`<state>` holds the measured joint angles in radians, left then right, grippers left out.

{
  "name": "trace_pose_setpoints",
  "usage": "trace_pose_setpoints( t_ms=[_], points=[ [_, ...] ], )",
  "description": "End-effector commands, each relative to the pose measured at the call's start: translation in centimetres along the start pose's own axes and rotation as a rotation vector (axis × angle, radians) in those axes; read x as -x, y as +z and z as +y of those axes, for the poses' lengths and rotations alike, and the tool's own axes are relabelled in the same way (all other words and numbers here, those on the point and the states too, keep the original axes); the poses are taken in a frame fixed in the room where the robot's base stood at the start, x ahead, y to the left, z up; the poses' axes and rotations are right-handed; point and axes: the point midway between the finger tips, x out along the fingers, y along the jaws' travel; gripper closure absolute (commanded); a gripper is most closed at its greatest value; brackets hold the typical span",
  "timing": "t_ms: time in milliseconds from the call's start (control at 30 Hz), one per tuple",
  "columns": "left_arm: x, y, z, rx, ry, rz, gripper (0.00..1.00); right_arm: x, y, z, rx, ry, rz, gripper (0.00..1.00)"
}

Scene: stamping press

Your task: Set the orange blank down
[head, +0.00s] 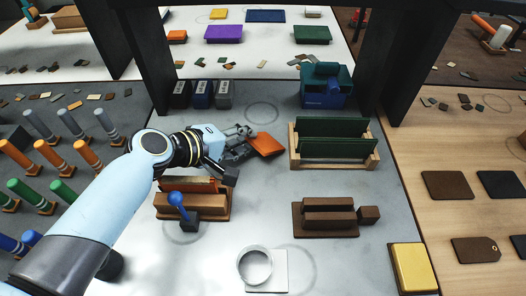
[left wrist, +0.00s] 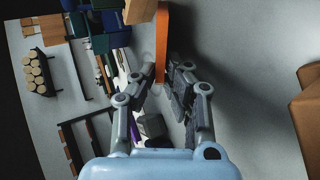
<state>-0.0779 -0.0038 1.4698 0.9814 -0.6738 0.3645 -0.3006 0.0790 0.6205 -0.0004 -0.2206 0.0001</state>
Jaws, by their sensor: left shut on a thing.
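The orange blank (head: 265,145) is a flat orange plate at the middle of the grey table in the head view. My left gripper (head: 245,143) is shut on its left end and holds it tilted. In the left wrist view the blank (left wrist: 161,45) shows nearly edge-on, pointing away from the left gripper's fingertips (left wrist: 160,80). I cannot tell whether the blank touches the table. My right gripper is in neither view.
A wooden rack (head: 333,162) with green plates stands right of the blank. A brown block fixture (head: 326,217), a wooden holder (head: 205,212) with a blue-knobbed lever (head: 179,200) and a white ring (head: 254,266) are nearer. A blue-green machine (head: 326,88) stands behind. Dark posts flank the table.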

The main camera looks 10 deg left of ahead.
Motion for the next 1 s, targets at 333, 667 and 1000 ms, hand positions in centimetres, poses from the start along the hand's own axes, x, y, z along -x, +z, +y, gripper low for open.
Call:
trace_pose_setpoints(
  t_ms=[333, 667, 1000],
  points=[
    [0.0, 0.0, 0.0, 0.000, 0.000, 0.000, 0.76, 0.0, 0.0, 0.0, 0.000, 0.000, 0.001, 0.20],
    [1.9, 0.0, 0.1, 0.000, -0.003, 0.000, 0.76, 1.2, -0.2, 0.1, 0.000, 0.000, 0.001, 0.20],
    [6.4, 0.0, 0.1, -0.001, -0.002, 0.000, 0.76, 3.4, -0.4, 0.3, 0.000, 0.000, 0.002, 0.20]
  ],
)
